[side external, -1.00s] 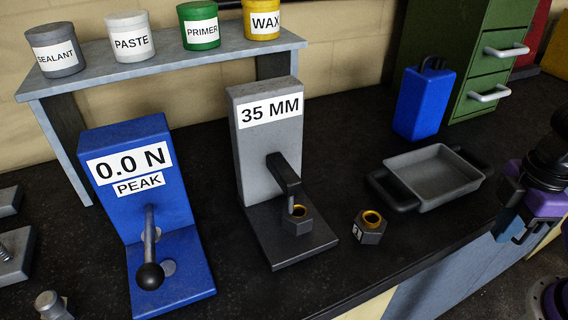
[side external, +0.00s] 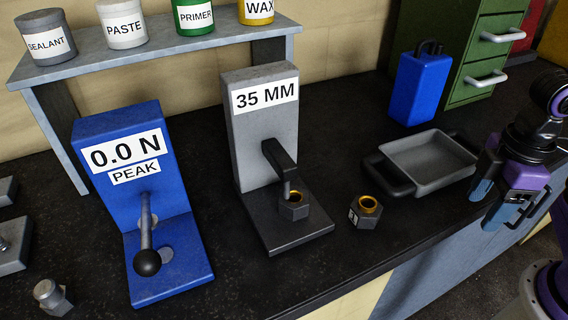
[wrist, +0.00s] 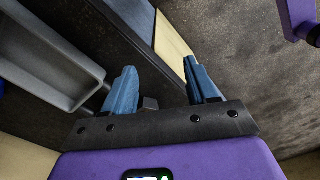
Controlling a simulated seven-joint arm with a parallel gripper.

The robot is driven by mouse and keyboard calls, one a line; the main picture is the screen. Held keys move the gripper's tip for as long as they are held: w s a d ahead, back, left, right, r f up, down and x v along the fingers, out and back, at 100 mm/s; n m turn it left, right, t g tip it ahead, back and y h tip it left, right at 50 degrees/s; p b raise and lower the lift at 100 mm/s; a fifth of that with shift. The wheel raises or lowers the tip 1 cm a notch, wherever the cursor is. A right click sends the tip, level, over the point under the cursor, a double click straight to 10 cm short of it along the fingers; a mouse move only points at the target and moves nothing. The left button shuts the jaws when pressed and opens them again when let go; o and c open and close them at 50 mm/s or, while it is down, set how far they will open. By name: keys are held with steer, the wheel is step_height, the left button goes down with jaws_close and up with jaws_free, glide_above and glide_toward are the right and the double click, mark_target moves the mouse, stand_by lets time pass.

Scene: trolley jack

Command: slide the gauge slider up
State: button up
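The grey gauge (side external: 247,140) stands upright on the bench with a "35 MM" label. Its dark slider (side external: 279,160) sticks out from the front of the post, low down, with its thin tip at a hex nut (side external: 293,207) on the gauge base. I cannot tell if the tip touches the nut. My gripper (side external: 490,203) is at the right, past the bench's front edge and well apart from the gauge. In the wrist view my gripper (wrist: 163,84) has its two blue fingers spread, with nothing clearly held. The slider does not show there.
A second hex nut (side external: 366,211) with a brass insert stands right of the gauge. A grey tray (side external: 432,160) with black handles lies between it and my gripper. A blue force gauge (side external: 125,150) with a ball-ended lever is at the left. A shelf (side external: 160,50) with tins stands behind.

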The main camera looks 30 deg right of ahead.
mark_target(287, 177)
steer(key=w+a+r+m, duration=0.6)
steer(key=w+a+r, duration=0.2)
steer(key=w+a, duration=0.4)
steer(key=w+a+r+m, duration=0.65)
steer(key=w+a, duration=0.35)
steer(key=a, duration=0.3)
steer(key=shift+n, duration=0.35)
steer(key=f, duration=1.6)
steer(key=shift+s+a+f, duration=0.2)
steer(key=shift+a+f, duration=0.05)
steer(key=shift+f, duration=0.1)
